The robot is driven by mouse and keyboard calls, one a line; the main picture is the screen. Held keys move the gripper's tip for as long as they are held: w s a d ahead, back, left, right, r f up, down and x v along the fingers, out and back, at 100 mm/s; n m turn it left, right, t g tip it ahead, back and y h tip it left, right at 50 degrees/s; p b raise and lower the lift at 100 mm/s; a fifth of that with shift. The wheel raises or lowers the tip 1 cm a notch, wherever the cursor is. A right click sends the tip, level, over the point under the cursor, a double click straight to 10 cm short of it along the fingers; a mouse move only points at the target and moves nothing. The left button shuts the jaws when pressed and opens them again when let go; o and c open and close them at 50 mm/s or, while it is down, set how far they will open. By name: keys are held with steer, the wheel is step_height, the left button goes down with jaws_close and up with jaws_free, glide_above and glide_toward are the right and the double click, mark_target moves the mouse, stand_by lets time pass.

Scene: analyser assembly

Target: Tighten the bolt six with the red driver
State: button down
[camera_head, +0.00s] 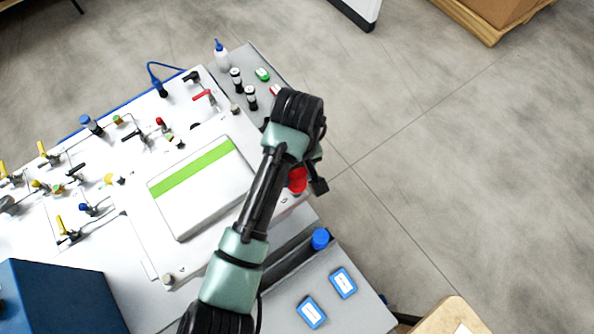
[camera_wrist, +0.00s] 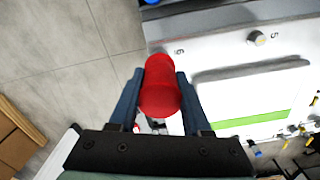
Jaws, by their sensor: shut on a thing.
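The red driver (camera_wrist: 161,88) stands between the two fingers of my gripper (camera_wrist: 160,95), which is shut on it. In the head view the red driver (camera_head: 297,180) shows only in part, below my wrist, with my gripper (camera_head: 314,178) beside it. It is over the near right corner of the white panel plate (camera_head: 145,235). In the wrist view a digit mark, perhaps a 6, shows just right of the driver on the plate (camera_wrist: 215,48). Bolt six itself is not visible. Another bolt (camera_wrist: 256,38) shows farther right, by a 5. The driver's tip is hidden.
A white cover with a green stripe (camera_head: 192,168) lies on the plate. Valves and thin pipes fill the left side. A blue-capped item (camera_head: 320,238) and two blue-edged labels (camera_head: 343,282) are on the grey surface at front right. Open floor lies right.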

steer(key=m, duration=0.9)
steer(key=m+b, duration=0.1)
steer(key=m, duration=0.4)
steer(key=shift+f, duration=0.1)
steer(key=m, duration=0.4)
steer(key=shift+a+b, duration=0.1)
steer(key=shift+b, duration=0.3)
steer(key=shift+c, duration=2.3)
jaws_free()
steer(key=shift+c, duration=0.3)
